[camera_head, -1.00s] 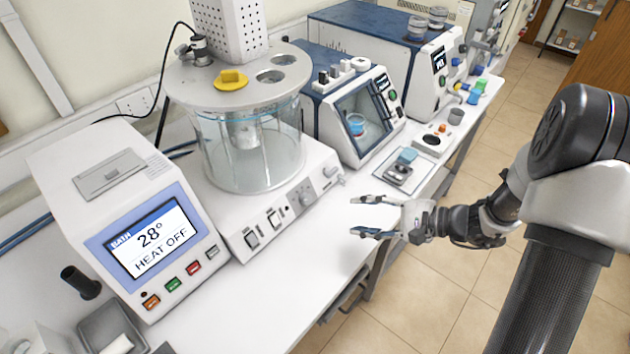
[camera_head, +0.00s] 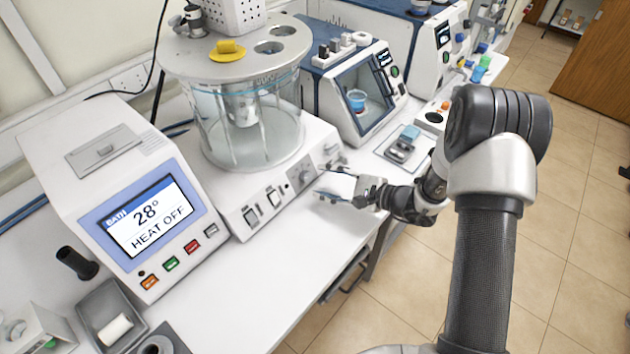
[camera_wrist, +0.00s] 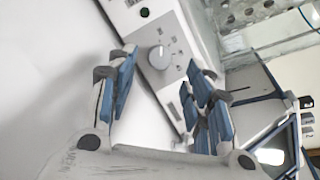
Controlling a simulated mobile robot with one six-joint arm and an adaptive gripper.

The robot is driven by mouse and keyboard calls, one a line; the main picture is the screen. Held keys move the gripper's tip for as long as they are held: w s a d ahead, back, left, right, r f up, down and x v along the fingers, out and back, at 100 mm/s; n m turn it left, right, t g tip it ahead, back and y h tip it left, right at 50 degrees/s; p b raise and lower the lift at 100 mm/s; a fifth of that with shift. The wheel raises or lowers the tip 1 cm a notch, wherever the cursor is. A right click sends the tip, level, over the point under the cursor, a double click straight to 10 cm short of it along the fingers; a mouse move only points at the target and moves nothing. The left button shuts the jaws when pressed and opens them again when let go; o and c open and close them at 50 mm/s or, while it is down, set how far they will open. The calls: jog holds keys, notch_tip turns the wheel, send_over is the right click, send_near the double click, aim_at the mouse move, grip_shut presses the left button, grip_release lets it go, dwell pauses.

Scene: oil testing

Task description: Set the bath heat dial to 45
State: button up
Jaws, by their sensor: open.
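The bath heat dial (camera_wrist: 159,57) is a round pale knob on the white base of the water bath. In the wrist view it shows between my gripper's fingertips (camera_wrist: 160,75), beyond them, with marks around it. In the head view the dial (camera_head: 301,176) is on the base's front panel. My gripper (camera_head: 325,182) is open and empty, just right of the panel, its fingers pointing at it. I see no contact with the dial. The dial's exact setting is too small to read. The bath display (camera_head: 146,217) reads 28° and HEAT OFF.
The glass bath (camera_head: 250,125) stands above the dial panel, with a yellow piece (camera_head: 228,50) on its lid. Two switches (camera_head: 262,206) are left of the dial. A small tray with a device (camera_head: 400,150) lies behind my gripper. The bench front (camera_head: 290,260) is clear.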

aim_at(309, 178)
jog(key=shift+x, duration=2.2)
jog(key=shift+c, duration=0.2)
jog(key=c, duration=1)
jog(key=shift+c, duration=0.2)
